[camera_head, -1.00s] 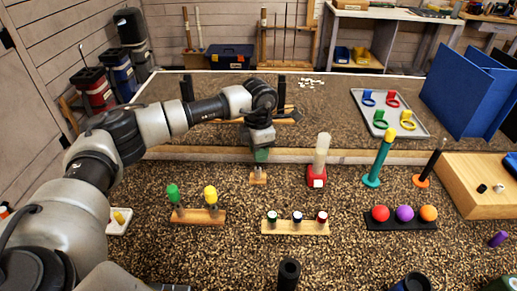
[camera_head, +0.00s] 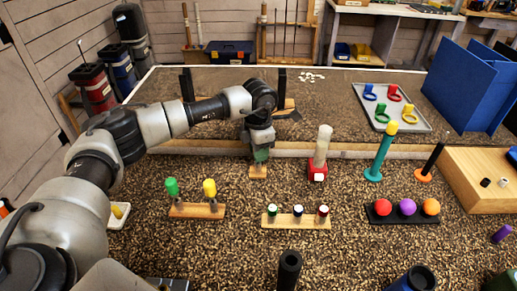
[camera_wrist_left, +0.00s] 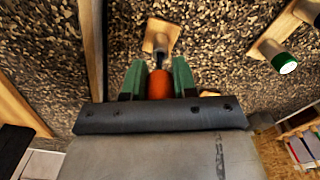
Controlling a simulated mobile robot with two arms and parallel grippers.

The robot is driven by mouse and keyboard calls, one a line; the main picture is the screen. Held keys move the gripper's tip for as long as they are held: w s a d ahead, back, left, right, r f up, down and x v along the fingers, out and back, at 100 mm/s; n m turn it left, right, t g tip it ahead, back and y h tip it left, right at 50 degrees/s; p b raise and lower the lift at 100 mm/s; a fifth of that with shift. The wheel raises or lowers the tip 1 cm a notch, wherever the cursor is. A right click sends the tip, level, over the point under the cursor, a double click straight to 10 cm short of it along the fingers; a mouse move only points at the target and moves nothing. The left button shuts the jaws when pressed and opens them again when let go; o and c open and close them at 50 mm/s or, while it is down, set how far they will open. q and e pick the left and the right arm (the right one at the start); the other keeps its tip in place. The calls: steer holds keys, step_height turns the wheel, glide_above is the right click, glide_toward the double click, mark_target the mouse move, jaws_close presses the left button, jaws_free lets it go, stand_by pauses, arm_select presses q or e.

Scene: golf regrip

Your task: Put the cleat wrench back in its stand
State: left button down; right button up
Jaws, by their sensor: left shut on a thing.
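My left gripper (camera_head: 261,155) points down just above a small wooden stand (camera_head: 258,172). In the left wrist view, its green fingers (camera_wrist_left: 158,82) are shut on the orange handle of the cleat wrench (camera_wrist_left: 159,85). The wrench's dark shaft extends from the handle towards the stand (camera_wrist_left: 160,32) and overlaps it. I cannot tell how deep the tip sits in it. The wrench is hidden by the gripper in the head view. My right gripper is not in view.
A red-based holder with a pale tube (camera_head: 318,172) stands close right of the gripper. A rack with green and yellow handles (camera_head: 197,210) is front left; a rack of three capped pegs (camera_head: 296,222) is in front. A wooden ledge (camera_head: 350,153) runs behind.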

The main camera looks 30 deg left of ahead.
arm_select(q)
steer(key=shift+f, duration=0.25)
steer(key=c, duration=0.8)
jaws_free()
step_height(320, 180, up, 11)
steer(key=shift+f+b, duration=0.1)
steer(key=shift+b, duration=0.75)
steer(key=shift+s+f, duration=0.1)
